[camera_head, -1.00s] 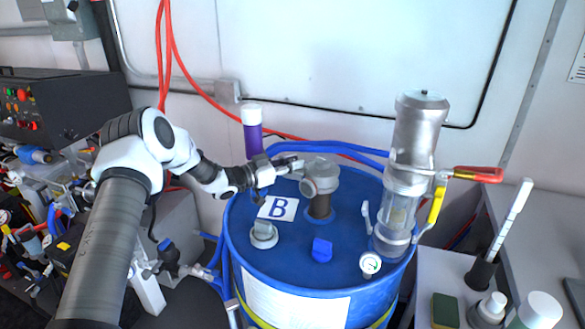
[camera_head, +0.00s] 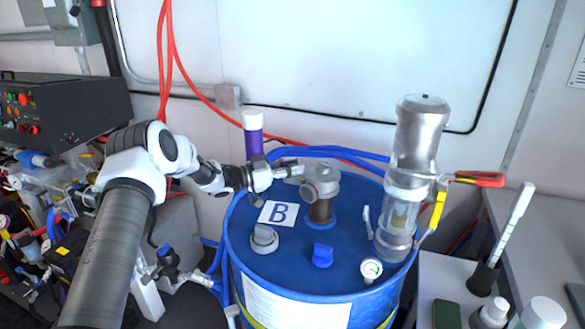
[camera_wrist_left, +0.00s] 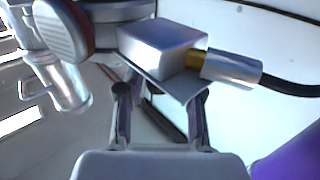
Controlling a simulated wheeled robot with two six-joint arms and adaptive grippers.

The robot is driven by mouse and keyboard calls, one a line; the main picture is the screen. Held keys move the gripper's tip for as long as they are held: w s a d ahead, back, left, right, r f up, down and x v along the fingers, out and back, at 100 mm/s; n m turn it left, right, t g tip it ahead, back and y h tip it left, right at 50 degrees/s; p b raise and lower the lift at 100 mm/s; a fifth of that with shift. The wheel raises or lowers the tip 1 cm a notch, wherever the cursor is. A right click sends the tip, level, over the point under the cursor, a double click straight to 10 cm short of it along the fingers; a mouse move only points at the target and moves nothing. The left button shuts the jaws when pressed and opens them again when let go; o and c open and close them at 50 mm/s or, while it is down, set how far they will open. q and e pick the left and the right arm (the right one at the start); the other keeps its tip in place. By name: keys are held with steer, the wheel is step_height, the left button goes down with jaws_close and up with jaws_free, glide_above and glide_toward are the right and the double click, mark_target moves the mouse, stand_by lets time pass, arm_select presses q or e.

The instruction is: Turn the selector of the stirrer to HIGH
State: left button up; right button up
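The stirrer (camera_head: 321,190) stands on top of the blue drum (camera_head: 290,276), a grey motor-like head on a dark neck. In the left wrist view its round end cap with a reddish rim (camera_wrist_left: 62,28) is at the upper left. A silver box (camera_wrist_left: 160,48) with a brass fitting and black cable is attached beside it. My left gripper (camera_head: 284,172) is at the left side of the stirrer head. In the left wrist view its two fingers (camera_wrist_left: 162,92) are apart, at the box's lower edge. Contact cannot be told. No selector marking is readable. My right gripper is not in view.
A purple bottle with a white cap (camera_head: 253,135) stands behind my left gripper. A tall metal cylinder unit (camera_head: 415,150) with red and yellow handles is on the drum's right. A grey cap (camera_head: 264,238), blue cap (camera_head: 322,254) and gauge (camera_head: 371,268) sit on the drum top.

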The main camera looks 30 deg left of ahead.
arm_select(q)
steer(key=v, duration=1.2)
